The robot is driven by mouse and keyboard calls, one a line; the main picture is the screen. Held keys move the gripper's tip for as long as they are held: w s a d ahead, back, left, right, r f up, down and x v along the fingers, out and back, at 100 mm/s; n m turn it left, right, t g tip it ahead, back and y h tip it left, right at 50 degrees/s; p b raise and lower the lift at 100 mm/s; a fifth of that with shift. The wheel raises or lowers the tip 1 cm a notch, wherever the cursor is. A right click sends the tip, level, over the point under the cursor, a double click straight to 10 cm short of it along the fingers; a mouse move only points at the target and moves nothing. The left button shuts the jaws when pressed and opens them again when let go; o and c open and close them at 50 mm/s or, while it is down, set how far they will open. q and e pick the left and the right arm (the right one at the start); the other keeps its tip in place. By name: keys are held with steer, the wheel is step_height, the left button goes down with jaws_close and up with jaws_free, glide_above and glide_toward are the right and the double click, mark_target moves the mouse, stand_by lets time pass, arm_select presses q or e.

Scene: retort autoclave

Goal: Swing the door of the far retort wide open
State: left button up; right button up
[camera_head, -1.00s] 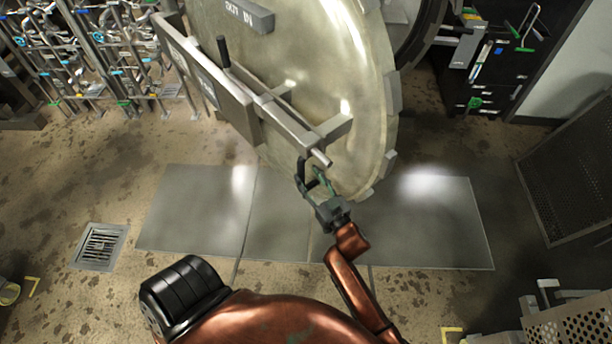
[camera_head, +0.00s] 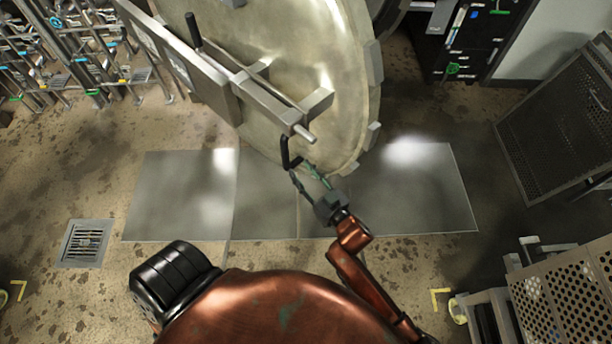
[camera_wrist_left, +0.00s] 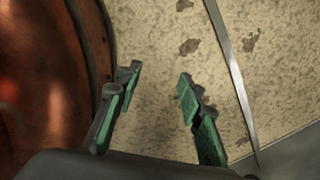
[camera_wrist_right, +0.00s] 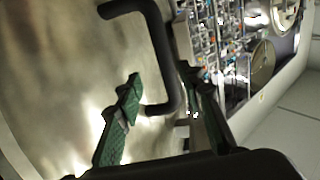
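The far retort's door (camera_head: 275,110) is a large round metal disc standing ajar, its face toward me. A flat bar assembly crosses it, with a black bent handle (camera_head: 287,150) at its lower right end. My right gripper (camera_head: 307,177) is just below this handle, fingers apart. In the right wrist view the black handle (camera_wrist_right: 165,55) has its lower corner between the open fingertips (camera_wrist_right: 160,78); I cannot tell whether they touch it. My left gripper (camera_wrist_left: 158,80) is open and empty over the floor, seen only in its wrist view.
Grey floor plates (camera_head: 180,195) lie below the door. A floor drain (camera_head: 85,243) is at left. Pipework (camera_head: 80,50) stands at upper left. A black cabinet (camera_head: 470,45) is behind at right, and perforated metal crates (camera_head: 560,115) stand along the right side.

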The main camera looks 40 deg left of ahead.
steer(key=shift+v, duration=0.95)
